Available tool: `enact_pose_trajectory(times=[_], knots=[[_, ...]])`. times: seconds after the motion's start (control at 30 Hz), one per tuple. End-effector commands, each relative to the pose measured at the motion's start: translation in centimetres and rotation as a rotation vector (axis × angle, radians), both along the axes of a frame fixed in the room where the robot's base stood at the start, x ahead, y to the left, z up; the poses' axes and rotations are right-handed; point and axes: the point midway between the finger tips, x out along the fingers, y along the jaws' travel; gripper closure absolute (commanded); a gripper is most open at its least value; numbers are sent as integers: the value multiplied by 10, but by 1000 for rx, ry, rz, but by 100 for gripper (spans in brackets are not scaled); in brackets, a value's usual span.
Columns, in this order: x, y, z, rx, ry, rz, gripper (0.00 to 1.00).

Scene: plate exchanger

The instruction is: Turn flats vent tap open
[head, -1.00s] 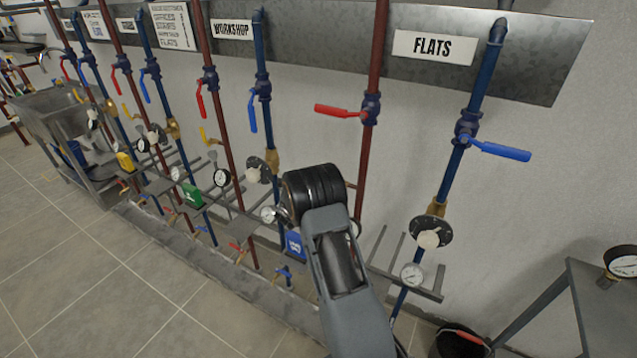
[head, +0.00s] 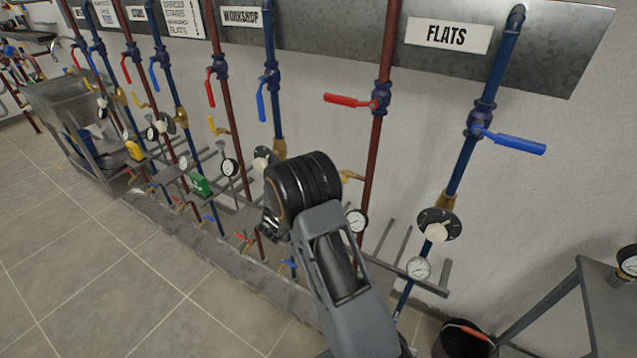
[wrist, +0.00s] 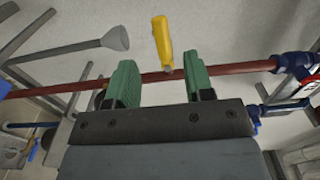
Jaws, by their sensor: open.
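The yellow tap lever (wrist: 162,42) shows in the wrist view, with its lower end near a red pipe (wrist: 75,87). My gripper (wrist: 160,76) has two green fingers spread apart and empty. The lever is in line with the gap between them, a little past the tips; no contact shows. In the head view, a brass-yellow tap (head: 350,176) sits on the red pipe (head: 374,160) under the FLATS sign (head: 447,35), just right of my wrist. The fingers are hidden there.
Red lever (head: 348,100) and blue lever (head: 515,143) stick out sideways from the FLATS pipes. Gauges (head: 418,268) and grey bars stand below. A bucket (head: 462,340) and metal table (head: 600,290) are at right. The tiled floor at left is clear.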

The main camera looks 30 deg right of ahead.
Motion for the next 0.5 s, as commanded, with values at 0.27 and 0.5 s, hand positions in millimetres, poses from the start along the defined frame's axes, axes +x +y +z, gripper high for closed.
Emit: enact_pose_trajectory(times=[0.27,0.5], knots=[[-15,26,0,1,1,1,52],[-18,31,0,1,0,0,52]])
